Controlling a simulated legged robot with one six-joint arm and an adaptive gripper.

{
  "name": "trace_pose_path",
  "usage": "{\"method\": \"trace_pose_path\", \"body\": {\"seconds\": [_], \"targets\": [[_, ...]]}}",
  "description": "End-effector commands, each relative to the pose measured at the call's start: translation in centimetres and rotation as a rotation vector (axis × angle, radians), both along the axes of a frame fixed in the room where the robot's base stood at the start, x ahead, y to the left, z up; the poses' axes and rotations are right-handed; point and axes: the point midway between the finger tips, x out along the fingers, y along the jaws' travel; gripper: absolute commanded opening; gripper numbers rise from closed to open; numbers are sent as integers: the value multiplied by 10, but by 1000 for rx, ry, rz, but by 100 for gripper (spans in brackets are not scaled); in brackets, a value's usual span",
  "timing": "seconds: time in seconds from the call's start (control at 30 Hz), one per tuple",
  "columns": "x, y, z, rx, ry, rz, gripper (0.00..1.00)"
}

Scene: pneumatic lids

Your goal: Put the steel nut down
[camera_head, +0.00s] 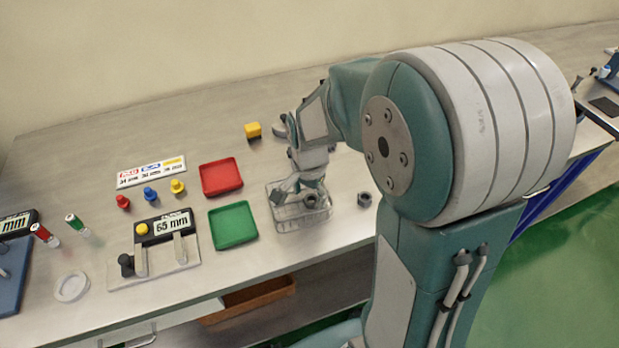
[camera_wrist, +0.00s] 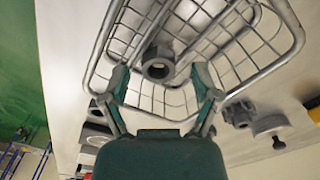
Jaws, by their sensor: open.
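A grey steel nut (camera_wrist: 158,68) with a round hole lies inside the wire basket (camera_wrist: 98,50), seen in the wrist view just beyond and between my fingertips. My gripper (camera_wrist: 162,78) is open, its two fingers apart, one on each side of the nut; I cannot tell whether either touches it. In the head view the basket (camera_head: 287,226) stands on the bench, with my gripper (camera_head: 297,190) reaching down into it. The nut (camera_head: 311,201) shows there near the basket's right side, partly hidden by the gripper.
Another grey nut-like part (camera_head: 364,200) stands on the bench right of the basket. A green tray (camera_head: 233,225) and a red tray (camera_head: 221,178) lie to its left. A 65 mm gauge stand (camera_head: 155,250) and small coloured pegs are farther left.

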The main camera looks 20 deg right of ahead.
Motion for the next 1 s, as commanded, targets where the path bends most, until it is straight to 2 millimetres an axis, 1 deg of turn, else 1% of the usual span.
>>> {"method": "trace_pose_path", "body": {"seconds": [0.03, 0.1, 0.3, 0.4, 0.5, 0.67, 0.77, 0.87, 1.0], "targets": [[1, 0, 11, -1, -6, 0, 79], [1, 0, 26, 0, -9, 0, 79], [1, 0, 68, -1, -8, -1, 79], [1, 0, 86, -1, -6, -1, 79], [1, 0, 98, 0, -5, -1, 79], [-1, 1, 109, 0, -9, 10, 79], [-12, 2, 118, -4, -43, 75, 79], [-31, 6, 133, -16, -114, 210, 79], [-64, 10, 150, -54, -221, 435, 79]]}}
